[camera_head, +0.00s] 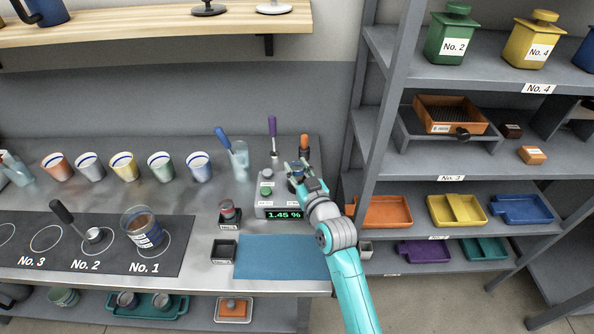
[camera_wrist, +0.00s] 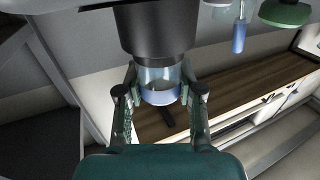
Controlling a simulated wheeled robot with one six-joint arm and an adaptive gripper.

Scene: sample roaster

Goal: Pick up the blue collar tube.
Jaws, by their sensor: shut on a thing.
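My gripper (camera_head: 303,172) is above the right end of the counter, beside the grey meter (camera_head: 265,192) whose display reads 1.45 %. In the wrist view, my gripper (camera_wrist: 160,93) is shut on the blue collar tube (camera_wrist: 160,96), with one finger on each side. The tube looks clear, with a blue band and a dark cylindrical part (camera_wrist: 157,30) adjoining it. In the head view, the tube is mostly hidden by my fingers; I cannot tell there whether it touches the meter.
An orange-handled tool (camera_head: 304,143) stands just behind my gripper, and a purple-handled one (camera_head: 272,127) is to its left. A blue mat (camera_head: 283,257) lies bare in front of the meter. The shelf rack (camera_head: 366,150) stands close on the right.

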